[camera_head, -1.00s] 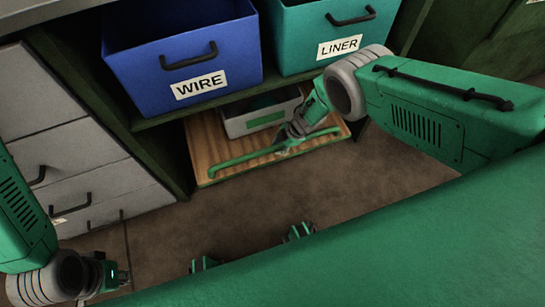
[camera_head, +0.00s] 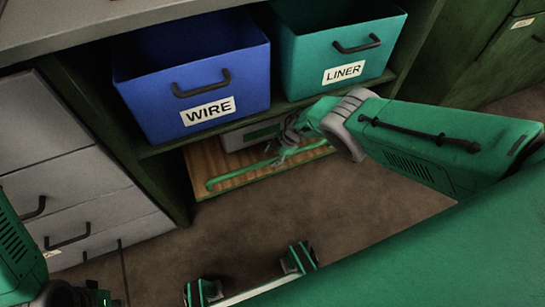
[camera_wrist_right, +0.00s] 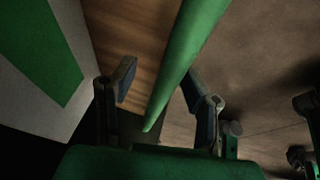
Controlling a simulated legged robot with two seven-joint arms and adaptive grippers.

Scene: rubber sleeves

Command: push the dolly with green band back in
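The dolly (camera_head: 207,158) is a low wooden board under the shelf of bins, with a green bar (camera_head: 230,178) along its front. A grey box (camera_head: 232,141) with a green band (camera_head: 262,133) stands on it. My right gripper (camera_head: 283,148) is at the front bar. In the right wrist view the bar (camera_wrist_right: 190,50) runs between the two fingers of the right gripper (camera_wrist_right: 160,95), which stand apart with a gap on the left side. The box's band (camera_wrist_right: 45,50) is at left there. My left gripper (camera_head: 98,297) is cut off at the bottom left; its fingers are unclear.
A blue WIRE bin (camera_head: 195,85) and a teal LINER bin (camera_head: 335,50) stand on the shelf above the dolly. Grey drawers (camera_head: 75,190) flank the bay at left.

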